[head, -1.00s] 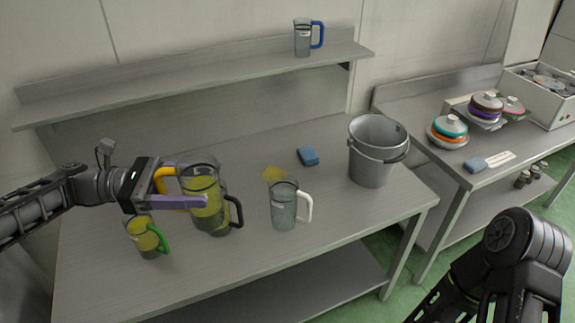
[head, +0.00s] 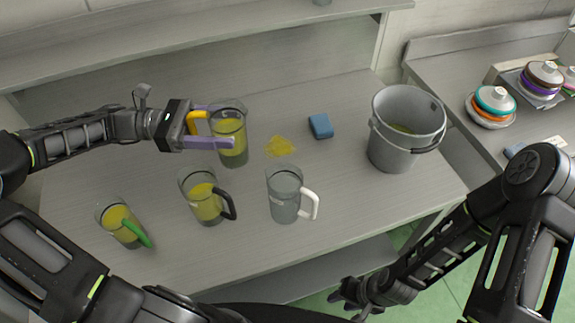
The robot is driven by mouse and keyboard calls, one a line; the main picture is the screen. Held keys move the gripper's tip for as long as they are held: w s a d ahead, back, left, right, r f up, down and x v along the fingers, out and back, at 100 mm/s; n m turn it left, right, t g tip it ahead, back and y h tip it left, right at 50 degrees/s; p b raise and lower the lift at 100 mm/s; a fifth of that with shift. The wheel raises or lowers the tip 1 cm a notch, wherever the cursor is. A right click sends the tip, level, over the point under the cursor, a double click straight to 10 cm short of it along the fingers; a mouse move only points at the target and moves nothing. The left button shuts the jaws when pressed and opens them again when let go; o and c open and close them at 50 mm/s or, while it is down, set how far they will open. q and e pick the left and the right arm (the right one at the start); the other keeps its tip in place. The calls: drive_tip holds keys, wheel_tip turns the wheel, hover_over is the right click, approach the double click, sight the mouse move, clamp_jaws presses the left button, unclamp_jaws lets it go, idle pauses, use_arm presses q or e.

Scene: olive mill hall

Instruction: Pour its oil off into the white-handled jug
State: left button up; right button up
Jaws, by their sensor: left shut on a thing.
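My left gripper (head: 206,131) is shut on the yellow handle of a clear jug (head: 232,134). This jug is upright, with yellow oil above a darker layer at its bottom. I cannot tell whether its base touches the table. The white-handled jug (head: 284,196) stands upright to the right and nearer; it is clear and looks empty. The black-handled jug (head: 203,198) and the green-handled jug (head: 119,224) stand in front and to the left, with yellow liquid in them. My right gripper (head: 347,297) is low at the table's front, apart from the jugs; its jaws are unclear.
A yellow spill (head: 281,147) lies behind the white-handled jug, with a blue sponge (head: 320,126) to its right. A metal bucket (head: 391,150) with some yellowish content stands at the table's right end. A shelf (head: 160,42) runs along the back.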

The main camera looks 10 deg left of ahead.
use_arm(q)
wheel_tip(320, 180, down, 6)
drive_tip(key=shift+s+d+r, duration=0.1)
drive_tip(key=shift+s+d, duration=0.05)
drive_tip(key=shift+d+r+y, duration=0.1)
drive_tip(key=shift+r+y, duration=0.05)
drive_tip(key=shift+y, duration=0.15)
